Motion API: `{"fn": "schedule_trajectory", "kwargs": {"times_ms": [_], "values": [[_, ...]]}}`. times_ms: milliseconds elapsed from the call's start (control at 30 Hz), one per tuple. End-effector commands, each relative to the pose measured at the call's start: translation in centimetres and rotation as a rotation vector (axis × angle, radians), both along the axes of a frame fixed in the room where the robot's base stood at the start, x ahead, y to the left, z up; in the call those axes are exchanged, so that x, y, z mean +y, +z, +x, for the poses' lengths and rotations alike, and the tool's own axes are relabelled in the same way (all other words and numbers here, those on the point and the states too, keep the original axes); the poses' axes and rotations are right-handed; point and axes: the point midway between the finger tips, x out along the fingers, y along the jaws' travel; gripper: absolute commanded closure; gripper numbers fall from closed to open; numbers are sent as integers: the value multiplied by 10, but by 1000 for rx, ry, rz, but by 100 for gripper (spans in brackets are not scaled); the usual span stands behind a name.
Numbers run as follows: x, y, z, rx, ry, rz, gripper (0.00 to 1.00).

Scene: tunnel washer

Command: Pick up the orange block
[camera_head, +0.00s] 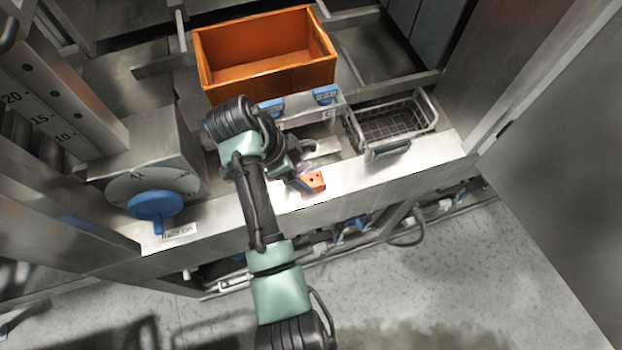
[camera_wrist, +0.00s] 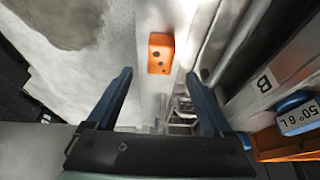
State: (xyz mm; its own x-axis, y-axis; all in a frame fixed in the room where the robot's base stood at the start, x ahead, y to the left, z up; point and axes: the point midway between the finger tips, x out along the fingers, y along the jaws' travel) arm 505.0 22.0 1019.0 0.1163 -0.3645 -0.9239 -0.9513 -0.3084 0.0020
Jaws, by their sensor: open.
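The orange block (camera_head: 313,182) has dark round holes and lies on the narrow metal ledge at the front of the washer. In the wrist view the block (camera_wrist: 160,54) is ahead of the fingertips, between their lines and a little left of the middle. My gripper (camera_head: 300,176) is just left of the block in the head view, and its tips are partly hard to make out there. In the wrist view my gripper (camera_wrist: 160,78) shows two blue fingers spread apart with nothing between them. The block appears free of the fingers.
An orange crate (camera_head: 265,88) stands behind the ledge. A wire basket (camera_head: 390,120) sits to the right, and blue-lidded compartments (camera_head: 325,94) lie between. A blue dial knob (camera_head: 155,205) is on the left.

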Motion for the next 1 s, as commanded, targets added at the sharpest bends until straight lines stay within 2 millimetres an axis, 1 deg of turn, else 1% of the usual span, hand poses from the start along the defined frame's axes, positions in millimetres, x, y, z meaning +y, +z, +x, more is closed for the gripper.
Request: {"fn": "schedule_trajectory", "kwargs": {"times_ms": [167, 400, 500, 767, 800, 833, 967, 1000], "values": [[-4, -10, 1, 2, 0, -1, 15], [-14, -41, 4, 1, 1, -1, 15], [-17, -49, 5, 0, 0, 0, 15], [-18, -52, 6, -2, 1, 1, 15], [-18, -52, 6, -2, 1, 1, 17], [-18, -52, 6, -2, 1, 1, 22], [-18, -51, 6, -2, 1, 1, 46], [-18, -51, 6, -2, 1, 1, 53]]}}
